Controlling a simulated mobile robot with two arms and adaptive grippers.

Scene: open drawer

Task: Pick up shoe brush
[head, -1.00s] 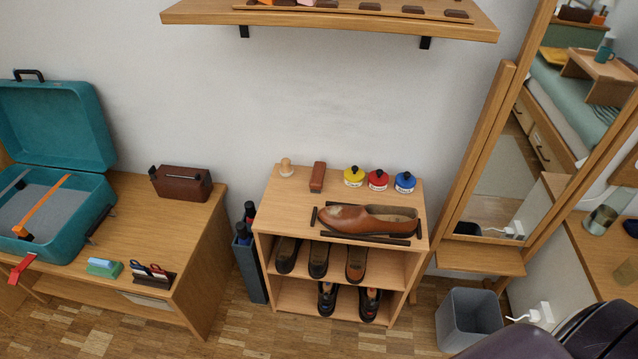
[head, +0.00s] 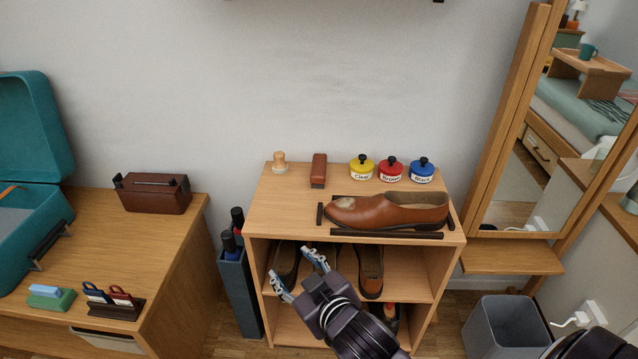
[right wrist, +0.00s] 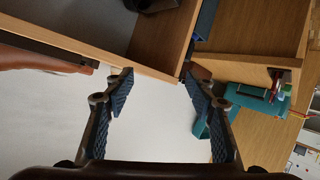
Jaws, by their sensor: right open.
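The shoe brush appears to be the reddish-brown block (head: 318,171) lying on top of the small wooden shoe rack (head: 276,212), near its back edge. It lies between a light wooden knob (head: 280,162) and a row of polish tins. My right gripper (head: 294,270) is open and empty in front of the rack's left side, lower in the picture than the brush and apart from it. Its open fingers also show in the right wrist view (right wrist: 157,82), where I cannot make out the brush. My left gripper is not in view.
Yellow (head: 361,168), red (head: 390,170) and blue (head: 422,171) tins stand right of the brush. A brown shoe (head: 395,212) lies between dark strips at the rack's front. A grey bin (head: 505,325) and mirror stand right. The rack's top left is clear.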

